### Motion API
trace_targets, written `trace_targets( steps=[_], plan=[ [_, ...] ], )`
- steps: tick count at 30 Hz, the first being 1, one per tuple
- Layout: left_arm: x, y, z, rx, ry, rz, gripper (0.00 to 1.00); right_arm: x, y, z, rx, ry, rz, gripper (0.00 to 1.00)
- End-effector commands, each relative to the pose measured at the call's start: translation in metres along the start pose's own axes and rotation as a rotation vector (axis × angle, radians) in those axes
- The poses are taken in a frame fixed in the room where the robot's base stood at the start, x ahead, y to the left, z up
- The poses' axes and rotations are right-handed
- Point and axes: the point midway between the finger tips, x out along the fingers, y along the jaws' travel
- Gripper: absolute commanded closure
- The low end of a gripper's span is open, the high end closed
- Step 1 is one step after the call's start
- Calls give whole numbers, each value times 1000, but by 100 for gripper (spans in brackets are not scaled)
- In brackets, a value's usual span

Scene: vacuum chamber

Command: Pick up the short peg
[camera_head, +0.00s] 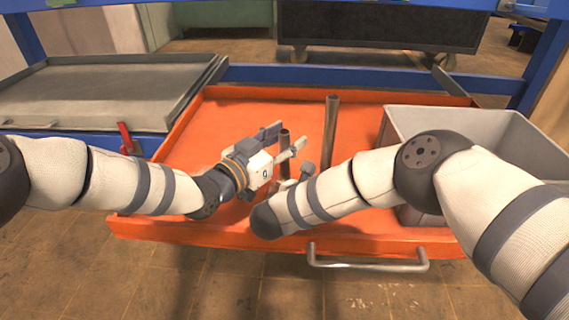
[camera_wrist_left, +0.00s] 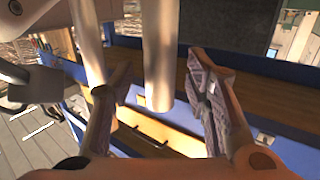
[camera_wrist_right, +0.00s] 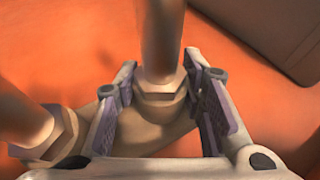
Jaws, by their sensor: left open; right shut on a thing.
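The short peg (camera_head: 284,140), a brown metal tube, stands upright over the orange tray. My left gripper (camera_head: 286,146) is open, its fingers around the peg's upper part; the left wrist view shows the short peg (camera_wrist_left: 157,70) between the spread fingers (camera_wrist_left: 165,100). The taller peg (camera_head: 331,125) stands just right of it. My right gripper is mostly hidden behind my right forearm in the head view. In the right wrist view its fingers (camera_wrist_right: 160,88) are shut on the tall peg (camera_wrist_right: 160,40) near its hex base; the short peg (camera_wrist_right: 28,128) shows at left.
The orange tray (camera_head: 225,120) has free floor behind the pegs. A grey bin (camera_head: 510,140) stands at its right, partly behind my right arm. A grey tray (camera_head: 100,85) lies at left, with a red lever (camera_head: 125,137) near its corner. A metal handle (camera_head: 368,265) is on the front edge.

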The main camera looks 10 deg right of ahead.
Motion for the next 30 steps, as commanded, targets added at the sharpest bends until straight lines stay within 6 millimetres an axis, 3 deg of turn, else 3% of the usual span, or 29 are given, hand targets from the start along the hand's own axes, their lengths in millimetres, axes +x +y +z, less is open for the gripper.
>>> trace_targets(
  steps=[4, 10, 22, 30],
  plan=[
    [0, 0, 0, 0, -1, 0, 56, 0, 0, 1, 2, -1, 0, 100],
    [0, 0, 0, 0, -1, 0, 100, 0, 0, 1, 2, -1, 0, 100],
    [0, 0, -6, 2, 2, 0, 100, 0, 0, 1, 2, -1, 0, 100],
    [-4, 0, -72, 5, 4, 0, 100, 0, 0, 1, 2, -1, 0, 100]
  ],
)
